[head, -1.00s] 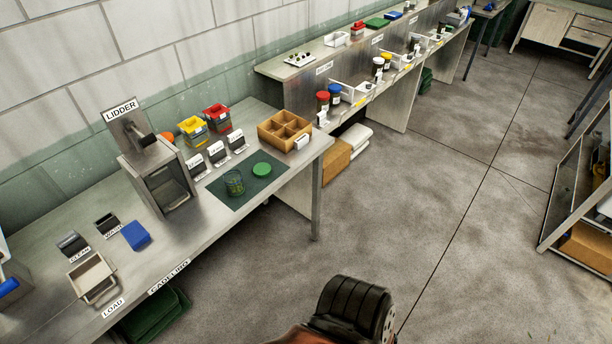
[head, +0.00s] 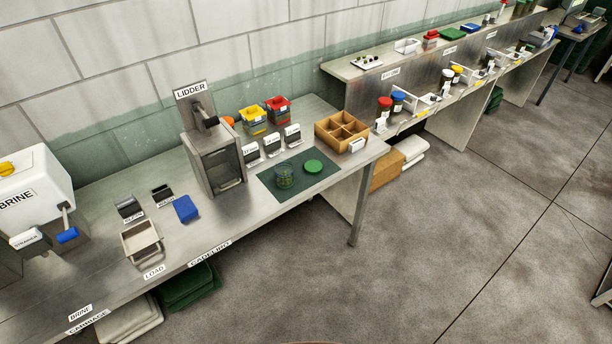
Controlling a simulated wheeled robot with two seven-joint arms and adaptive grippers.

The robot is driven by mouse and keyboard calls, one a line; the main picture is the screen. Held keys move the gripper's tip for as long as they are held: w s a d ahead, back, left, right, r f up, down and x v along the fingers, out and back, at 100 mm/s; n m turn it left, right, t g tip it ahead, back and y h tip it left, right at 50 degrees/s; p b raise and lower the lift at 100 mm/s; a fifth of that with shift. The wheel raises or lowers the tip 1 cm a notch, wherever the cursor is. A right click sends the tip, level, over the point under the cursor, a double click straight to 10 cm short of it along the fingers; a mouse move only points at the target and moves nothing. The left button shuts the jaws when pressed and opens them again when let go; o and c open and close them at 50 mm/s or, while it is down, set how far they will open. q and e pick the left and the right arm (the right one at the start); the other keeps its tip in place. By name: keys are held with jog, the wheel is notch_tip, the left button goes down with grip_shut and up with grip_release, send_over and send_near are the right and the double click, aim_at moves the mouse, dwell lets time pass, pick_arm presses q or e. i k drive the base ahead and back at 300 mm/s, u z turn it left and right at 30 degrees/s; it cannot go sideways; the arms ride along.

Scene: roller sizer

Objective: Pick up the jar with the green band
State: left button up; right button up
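A clear, empty-looking jar (head: 284,179) stands on the dark green mat (head: 272,188) on the near bench. It looks greenish against the mat; I cannot make out a band on it. A round green lid (head: 313,166) lies on the mat to its right. On the lower ledge of the far bench stand a red-capped jar (head: 383,109) and a blue-capped jar (head: 398,102), with a yellow-capped jar (head: 457,73) further along; any bands on them are too small to tell. Neither of my grippers is in view.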

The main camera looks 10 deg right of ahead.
aim_at(284, 168)
jog(key=u, duration=0.9)
jog(key=i, duration=1.5)
jog(key=z, duration=0.65)
